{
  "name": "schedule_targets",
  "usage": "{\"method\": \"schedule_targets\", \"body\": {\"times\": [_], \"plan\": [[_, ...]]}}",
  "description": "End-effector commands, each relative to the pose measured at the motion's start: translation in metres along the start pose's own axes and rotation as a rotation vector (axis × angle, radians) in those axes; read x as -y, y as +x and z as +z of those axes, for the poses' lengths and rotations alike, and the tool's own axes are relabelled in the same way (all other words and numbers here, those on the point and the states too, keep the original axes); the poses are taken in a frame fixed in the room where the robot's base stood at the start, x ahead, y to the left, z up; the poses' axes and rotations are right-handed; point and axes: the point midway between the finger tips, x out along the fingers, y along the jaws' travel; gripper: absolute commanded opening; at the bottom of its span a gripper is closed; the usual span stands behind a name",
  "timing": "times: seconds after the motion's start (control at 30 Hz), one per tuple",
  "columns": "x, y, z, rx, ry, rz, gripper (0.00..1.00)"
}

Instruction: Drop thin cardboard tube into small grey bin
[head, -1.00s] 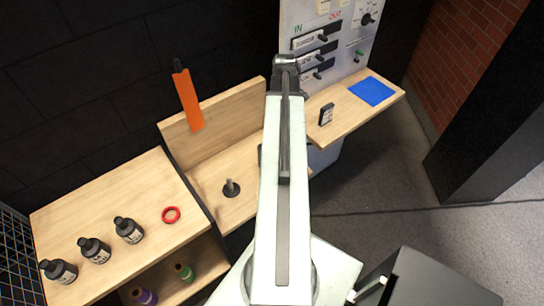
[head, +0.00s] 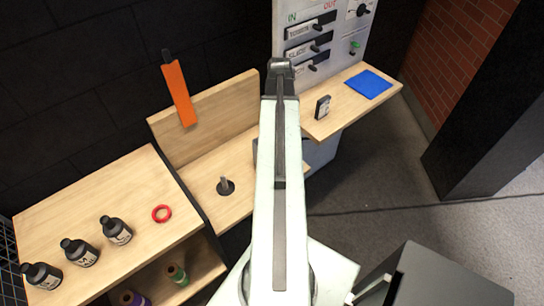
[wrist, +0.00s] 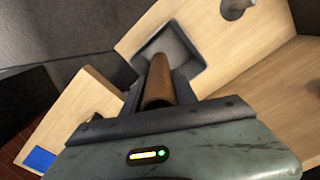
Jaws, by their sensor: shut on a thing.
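My gripper (wrist: 158,94) is shut on the thin cardboard tube (wrist: 159,76), a brown cylinder that points away from the wrist camera. In the wrist view the tube's far end overlaps the opening of the small grey bin (wrist: 186,46), beside a wooden surface. I cannot tell how high the tube is above the bin. My arm hides the tube and the fingertips there.
A wooden bench with a peg (head: 225,186) stands left of my arm. Bottles and a red ring (head: 161,213) are on the nearer left bench. A shelf at right holds a small dark box (head: 322,106) and a blue mat (head: 368,84).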

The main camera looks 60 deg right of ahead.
Motion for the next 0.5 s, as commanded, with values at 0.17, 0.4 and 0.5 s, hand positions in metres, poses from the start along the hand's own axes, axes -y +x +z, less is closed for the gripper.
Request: {"method": "schedule_targets", "body": {"times": [0.17, 0.4, 0.5], "plan": [[0.0, 0.033, 0.0, 0.0, -0.001, 0.0, 0.0], [0.001, 0.05, 0.0, 0.0, -0.002, 0.0, 0.0], [0.001, 0.048, 0.0, 0.0, -0.003, 0.0, 0.0]]}}
